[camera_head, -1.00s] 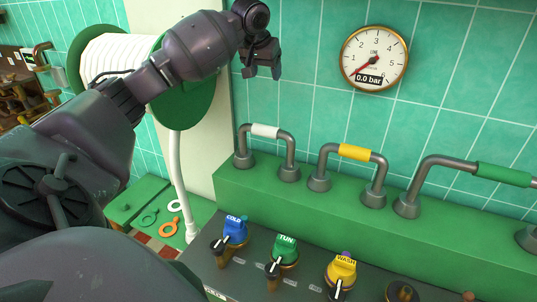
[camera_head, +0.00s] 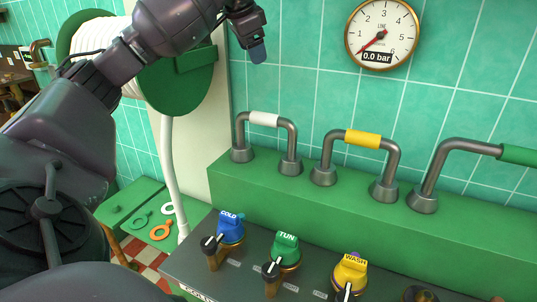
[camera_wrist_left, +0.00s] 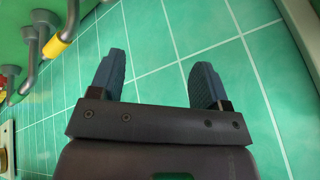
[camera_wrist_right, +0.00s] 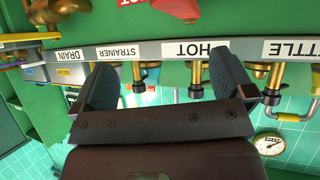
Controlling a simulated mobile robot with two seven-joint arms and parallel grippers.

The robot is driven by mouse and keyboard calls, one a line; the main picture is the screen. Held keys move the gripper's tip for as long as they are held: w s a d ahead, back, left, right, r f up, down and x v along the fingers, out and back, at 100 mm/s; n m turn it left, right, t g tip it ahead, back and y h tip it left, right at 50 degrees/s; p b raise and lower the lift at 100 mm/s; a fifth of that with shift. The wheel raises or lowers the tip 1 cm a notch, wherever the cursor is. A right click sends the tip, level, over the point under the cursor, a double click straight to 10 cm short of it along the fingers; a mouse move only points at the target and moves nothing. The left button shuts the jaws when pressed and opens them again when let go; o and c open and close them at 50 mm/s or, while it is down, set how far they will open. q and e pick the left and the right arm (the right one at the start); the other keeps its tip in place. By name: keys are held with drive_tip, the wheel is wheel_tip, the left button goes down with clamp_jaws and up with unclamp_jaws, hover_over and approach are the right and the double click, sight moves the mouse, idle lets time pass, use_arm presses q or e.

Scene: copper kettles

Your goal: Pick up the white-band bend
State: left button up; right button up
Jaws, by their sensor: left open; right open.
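The white-band bend (camera_head: 264,119) is a grey U-shaped pipe with a white band on its top bar. In the head view both its ends stand in sockets on the green ledge, left of the yellow-band bend (camera_head: 362,140). My left gripper (camera_head: 257,50) is above the white-band bend, apart from it. In the left wrist view the left gripper (camera_wrist_left: 158,82) is open and empty in front of tiled wall; the yellow band (camera_wrist_left: 55,47) shows at upper left. My right gripper (camera_wrist_right: 158,85) is open and empty in the right wrist view and is not seen in the head view.
A green-band bend (camera_head: 517,154) stands farther right on the green ledge (camera_head: 300,195). Blue, green and yellow valve handles stand in front. A gauge (camera_head: 381,35) hangs on the wall. A hose reel (camera_head: 190,75) is at left. Labelled pipes and valves face the right gripper.

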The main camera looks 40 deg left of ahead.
sight(265, 114)
use_arm(q)
drive_tip(key=w+f+m+b, duration=0.1)
drive_tip(key=f+m+b, duration=0.2)
drive_tip(key=f, duration=0.2)
drive_tip(key=w+f+m+g+b, duration=0.1)
drive_tip(key=f+m+b, duration=0.2)
drive_tip(key=f+b, duration=0.1)
drive_tip(key=f+m+g+b, duration=0.1)
drive_tip(key=f+m+b, duration=0.2)
drive_tip(key=f, duration=0.2)
drive_tip(key=shift+w+d+f, duration=0.35)
drive_tip(key=shift+w+f, duration=0.05)
drive_tip(key=shift+b+x, duration=0.4)
drive_tip(key=shift+x, duration=0.45)
drive_tip(key=x, duration=0.3)
drive_tip(key=shift+f+b, duration=0.35)
drive_tip(key=shift+w+f, duration=0.15)
drive_tip(key=shift+f, duration=0.1)
drive_tip(key=shift+r, duration=0.1)
drive_tip(key=c, duration=0.8)
drive_tip(key=shift+c, duration=0.8)
use_arm(e)
wheel_tip(265, 114, down, 14)
drive_tip(key=s+g, duration=0.2)
drive_tip(key=shift+s, duration=0.35)
use_arm(q)
drive_tip(key=shift+r, duration=0.1)
